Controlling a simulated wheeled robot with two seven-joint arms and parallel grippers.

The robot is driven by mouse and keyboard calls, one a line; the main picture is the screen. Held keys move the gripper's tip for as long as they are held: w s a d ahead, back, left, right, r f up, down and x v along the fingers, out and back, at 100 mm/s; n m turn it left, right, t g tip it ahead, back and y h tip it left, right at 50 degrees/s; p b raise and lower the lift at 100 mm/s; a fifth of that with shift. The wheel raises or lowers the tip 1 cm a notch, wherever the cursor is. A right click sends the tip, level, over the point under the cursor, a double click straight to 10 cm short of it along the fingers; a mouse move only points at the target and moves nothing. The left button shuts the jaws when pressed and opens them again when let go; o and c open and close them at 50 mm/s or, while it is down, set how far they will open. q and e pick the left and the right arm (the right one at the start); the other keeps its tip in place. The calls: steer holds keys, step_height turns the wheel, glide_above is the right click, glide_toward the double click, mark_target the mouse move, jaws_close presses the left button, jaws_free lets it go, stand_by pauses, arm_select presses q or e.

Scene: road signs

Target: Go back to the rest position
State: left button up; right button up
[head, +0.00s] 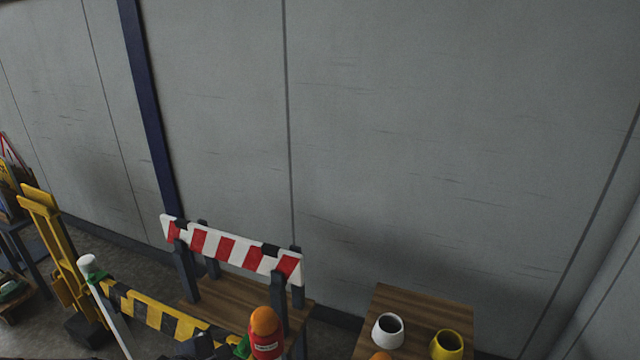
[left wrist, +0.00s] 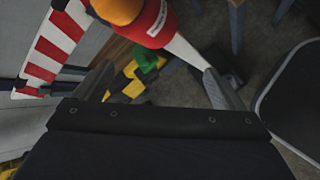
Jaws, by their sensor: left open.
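My left gripper (left wrist: 157,85) is open in the left wrist view, its two fingers spread with nothing seen gripped between them. Beyond the fingers is a red body with a white label (left wrist: 150,22) and an orange cap; it also shows as a red body (head: 266,344) at the bottom of the head view. A white pole (left wrist: 187,48) passes behind the right-hand finger. My right gripper is in neither view.
A yellow-and-black barrier (head: 165,318) is in front. Another wooden table (head: 420,306) holds a white pot (head: 387,331) and a yellow pot (head: 447,346). A grey wall (head: 400,130) closes the back.

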arm_select(q)
steer(key=s+a+r+m+g, duration=0.1)
steer(key=s+r+m, duration=0.4)
steer(key=s+m, duration=0.3)
steer(key=s+a+r+m+g+p, duration=0.1)
steer(key=s+r+m, duration=0.4)
steer(key=s+m, duration=0.3)
steer(key=m, duration=0.4)
steer(key=shift+s+a+r+g, duration=0.15)
steer(key=shift+s+a+g, duration=0.05)
steer(key=shift+g, duration=0.1)
stand_by(0.4)
